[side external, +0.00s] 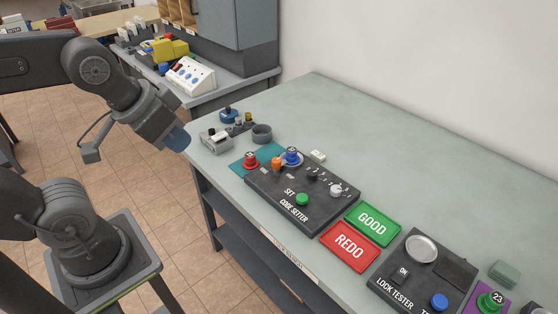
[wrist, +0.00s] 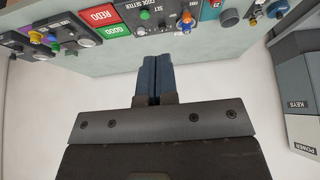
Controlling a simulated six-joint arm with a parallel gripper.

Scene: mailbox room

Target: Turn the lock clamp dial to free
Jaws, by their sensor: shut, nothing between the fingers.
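My gripper (side external: 178,138) is raised beyond the left end of the bench, its blue fingers pointing down and to the right. In the wrist view the two blue fingers (wrist: 154,78) are side by side, shut and empty. I cannot surely pick out a lock clamp dial in either view. A small grey fixture (side external: 214,139) with a pale top sits at the bench's left end, near the gripper but apart from it. Its markings are too small to read. The code setter (side external: 310,208) is a black panel with knobs and a green SET button.
The bench (side external: 350,125) is clear along its back. A grey round cup (side external: 262,132) and a blue-topped piece (side external: 228,114) stand near the fixture. Green GOOD (side external: 372,225) and red REDO (side external: 349,247) plates and the lock tester (side external: 418,275) lie right. A side counter (side external: 262,77) stands behind.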

